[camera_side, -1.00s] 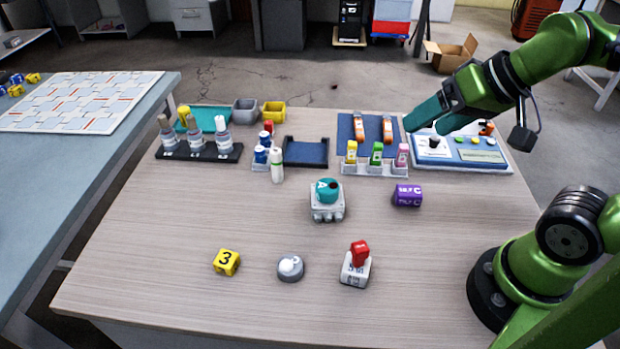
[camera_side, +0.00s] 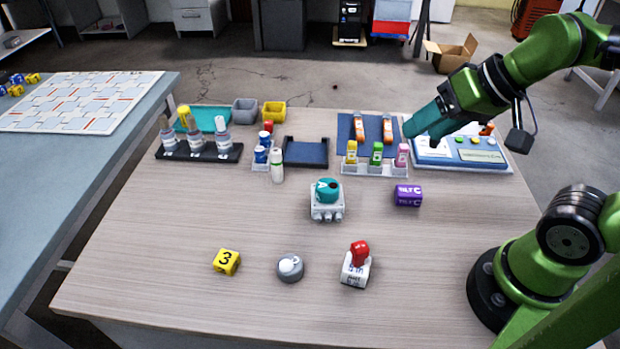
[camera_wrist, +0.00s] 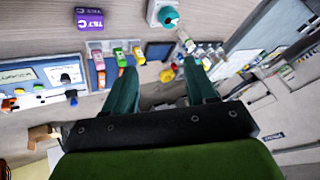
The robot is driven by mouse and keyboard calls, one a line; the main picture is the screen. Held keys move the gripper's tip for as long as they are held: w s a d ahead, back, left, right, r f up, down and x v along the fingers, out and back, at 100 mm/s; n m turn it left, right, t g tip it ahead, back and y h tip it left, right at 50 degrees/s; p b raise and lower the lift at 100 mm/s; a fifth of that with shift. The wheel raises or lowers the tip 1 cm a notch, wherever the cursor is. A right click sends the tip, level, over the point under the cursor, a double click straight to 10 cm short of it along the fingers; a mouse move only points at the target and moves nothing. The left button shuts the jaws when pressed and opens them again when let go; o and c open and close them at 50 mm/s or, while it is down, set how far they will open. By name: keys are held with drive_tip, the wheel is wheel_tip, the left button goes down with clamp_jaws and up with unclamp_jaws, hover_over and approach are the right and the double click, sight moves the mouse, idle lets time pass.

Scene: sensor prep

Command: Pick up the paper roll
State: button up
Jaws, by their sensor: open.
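I cannot say for certain which object is the paper roll. My gripper (camera_side: 419,137) is in the air over the back right of the table, well to the right of that cylinder. Its two teal fingers also show in the wrist view (camera_wrist: 160,68), apart with nothing between them.
A teal-topped white device (camera_side: 327,200) and a purple block (camera_side: 408,195) stand mid-table. A yellow cube (camera_side: 227,262), a grey round piece (camera_side: 290,267) and a red-topped white block (camera_side: 356,265) stand in front. A rack of coloured bottles (camera_side: 375,168) is near my gripper.

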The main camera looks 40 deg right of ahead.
drive_tip(key=w+a+f+n+g, duration=0.25)
drive_tip(key=w+a, duration=0.25)
drive_tip(key=w, duration=0.3)
drive_tip(key=m+h, duration=0.1)
drive_tip(key=h, duration=0.2)
approach(276, 152)
drive_tip(key=x, duration=0.7)
drive_tip(key=shift+w+d, duration=0.2)
drive_tip(key=shift+w, duration=0.15)
drive_tip(key=shift+s+x, duration=0.15)
drive_tip(key=shift+x, duration=1.3)
drive_tip(key=shift+s+x, duration=0.1)
drive_tip(key=shift+x, duration=1.35)
drive_tip(key=shift+a, duration=0.1)
drive_tip(key=c, duration=1.1)
